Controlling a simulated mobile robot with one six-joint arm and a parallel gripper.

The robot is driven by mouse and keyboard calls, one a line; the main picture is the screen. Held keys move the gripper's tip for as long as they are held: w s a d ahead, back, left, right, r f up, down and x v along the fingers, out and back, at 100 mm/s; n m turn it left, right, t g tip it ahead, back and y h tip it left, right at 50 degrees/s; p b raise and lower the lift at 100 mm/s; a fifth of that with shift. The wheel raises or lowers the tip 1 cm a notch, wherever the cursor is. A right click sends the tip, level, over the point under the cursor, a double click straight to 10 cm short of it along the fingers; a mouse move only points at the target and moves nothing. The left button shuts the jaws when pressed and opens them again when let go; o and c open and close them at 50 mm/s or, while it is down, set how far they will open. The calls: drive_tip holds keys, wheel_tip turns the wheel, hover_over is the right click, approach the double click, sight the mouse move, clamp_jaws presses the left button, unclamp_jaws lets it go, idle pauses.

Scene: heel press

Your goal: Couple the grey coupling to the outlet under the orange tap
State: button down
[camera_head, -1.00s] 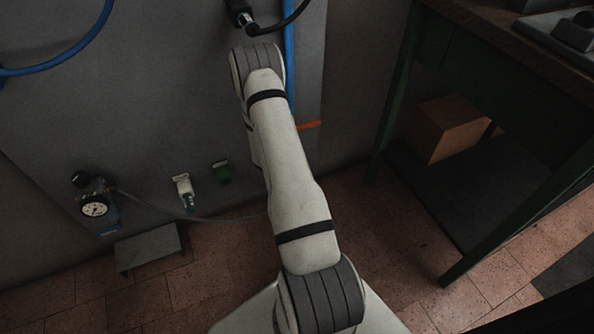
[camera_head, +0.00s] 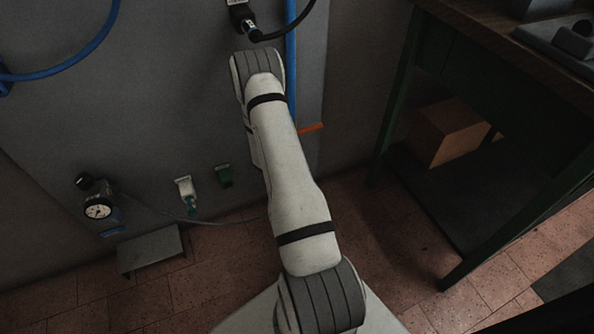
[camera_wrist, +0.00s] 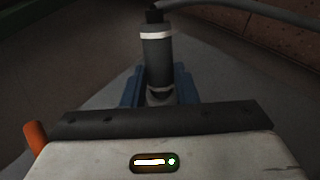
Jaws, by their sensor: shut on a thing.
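The grey coupling (camera_wrist: 158,60) is a cylinder with a pale band and a black end, from which a grey hose (camera_wrist: 240,12) runs off to the upper right. My gripper (camera_wrist: 158,88) is shut on the coupling, with a blue finger on each side of it. An orange part (camera_wrist: 36,138), probably of the tap, shows at the lower left in the wrist view. In the head view an orange bar (camera_head: 311,128) sticks out right of my arm. My arm hides the gripper and coupling there. I cannot make out the outlet in either view.
A gauge (camera_head: 98,208), a white-and-green fitting (camera_head: 186,192) and a green one (camera_head: 223,176) are on the wall panel at left. A small grey step (camera_head: 150,250) stands below. A green-legged workbench (camera_head: 410,85) with a carton (camera_head: 447,132) beneath is at right.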

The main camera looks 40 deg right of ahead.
drive_tip(key=shift+w+d+r+m+g+p, duration=0.1)
drive_tip(key=shift+m+g+p, duration=0.1)
drive_tip(key=shift+g+p, duration=0.65)
drive_tip(key=shift+w+m+g+p, duration=0.1)
drive_tip(key=shift+m+g+p, duration=0.2)
drive_tip(key=shift+p, duration=0.95)
drive_tip(key=shift+s+m+g+y+p, duration=0.1)
drive_tip(key=shift+m+g+y+p, duration=0.2)
drive_tip(key=shift+g+p, duration=0.7)
drive_tip(key=shift+d, duration=0.1)
drive_tip(key=shift+g+p, duration=0.3)
drive_tip(key=shift+g, duration=0.15)
drive_tip(key=shift+a+r+p, duration=0.2)
drive_tip(key=shift+a+p, duration=0.15)
drive_tip(key=shift+p, duration=0.1)
drive_tip(key=shift+w+d+b, duration=0.2)
drive_tip(key=shift+w+b, duration=0.15)
drive_tip(key=shift+w, duration=0.6)
idle(0.4)
drive_tip(key=c, duration=1.1)
unclamp_jaws()
drive_tip(key=shift+o, duration=0.2)
